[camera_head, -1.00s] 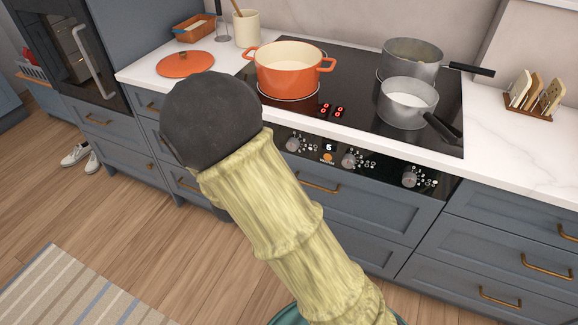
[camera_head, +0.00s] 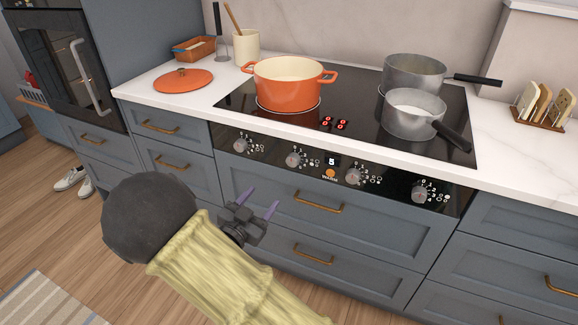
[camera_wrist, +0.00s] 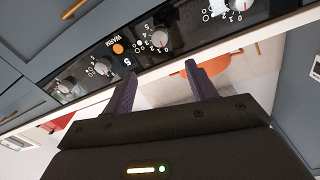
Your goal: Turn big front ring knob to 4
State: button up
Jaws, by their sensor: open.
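The black control panel carries several grey knobs: far left (camera_head: 240,146), second (camera_head: 293,160), third (camera_head: 353,176) and far right (camera_head: 423,192). Ring symbols beside them are too small to tell which is the big front ring knob. A display showing 5 (camera_head: 331,161) sits above an orange WARM button (camera_head: 330,174). My gripper (camera_head: 258,203) is open and empty, below and in front of the panel's left part. In the upside-down wrist view, the second knob (camera_wrist: 159,38) lies just beyond my open fingers (camera_wrist: 162,72), apart from them.
An orange pot (camera_head: 288,88) stands on the hob's left. Drawers with brass handles (camera_head: 318,203) lie below the panel. The space before the panel is clear.

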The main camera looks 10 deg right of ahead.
aim_at(291, 163)
jog(key=b+x, duration=0.1)
jog(key=x, duration=1.5)
jog(key=shift+w+d+b, duration=0.1)
jog(key=shift+w+b, duration=0.05)
jog(key=shift+b, duration=0.2)
jog(key=shift+c, duration=0.4)
jog(key=c, duration=0.9)
jog(key=shift+f, duration=0.1)
